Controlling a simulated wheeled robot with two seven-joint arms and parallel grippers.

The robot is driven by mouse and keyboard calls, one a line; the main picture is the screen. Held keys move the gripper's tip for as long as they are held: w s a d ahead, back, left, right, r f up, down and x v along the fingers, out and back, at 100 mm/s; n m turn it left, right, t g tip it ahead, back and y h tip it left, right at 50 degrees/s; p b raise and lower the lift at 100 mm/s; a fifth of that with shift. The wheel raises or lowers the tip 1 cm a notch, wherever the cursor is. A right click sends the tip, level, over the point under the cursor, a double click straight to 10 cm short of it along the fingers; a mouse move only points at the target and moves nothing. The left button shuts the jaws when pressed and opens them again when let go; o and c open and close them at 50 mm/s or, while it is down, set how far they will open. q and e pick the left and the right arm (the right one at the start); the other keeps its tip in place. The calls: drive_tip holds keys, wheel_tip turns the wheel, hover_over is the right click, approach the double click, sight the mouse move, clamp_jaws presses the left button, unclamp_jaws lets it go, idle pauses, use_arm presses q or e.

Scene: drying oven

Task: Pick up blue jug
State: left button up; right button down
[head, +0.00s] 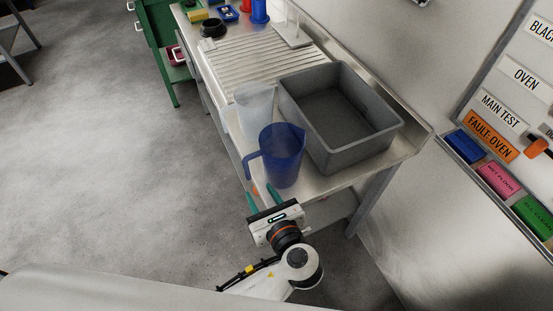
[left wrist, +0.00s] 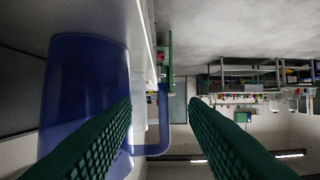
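The blue jug (head: 283,158) stands upright near the front end of the metal bench, its handle on its left side. My left gripper (head: 264,194) is open and empty, just in front of the jug, with its green fingers pointing toward the handle side. In the left wrist view the jug's blue body (left wrist: 75,85) fills the left, behind one finger. Its handle (left wrist: 163,120) shows in the gap between the two spread fingers (left wrist: 162,105). Whether a finger touches the jug I cannot tell. My right gripper is not in view.
A clear jug (head: 255,108) stands directly behind the blue jug. A grey bin (head: 395,125) sits close on its right. A ribbed draining area (head: 235,65) lies farther back on the bench. The floor left of the bench (head: 110,150) is free.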

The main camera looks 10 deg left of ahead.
sight(249, 177)
use_arm(q)
drive_tip(key=x, duration=0.3)
drive_tip(key=shift+w, duration=0.1)
drive_tip(key=x, duration=0.4)
drive_tip(key=shift+a+r+p, duration=0.25)
drive_tip(key=shift+a+p, duration=0.05)
drive_tip(key=shift+p, duration=0.1)
drive_tip(key=shift+w+a+f, duration=0.25)
drive_tip(key=shift+w+a, duration=0.05)
drive_tip(key=shift+w, duration=0.15)
clamp_jaws()
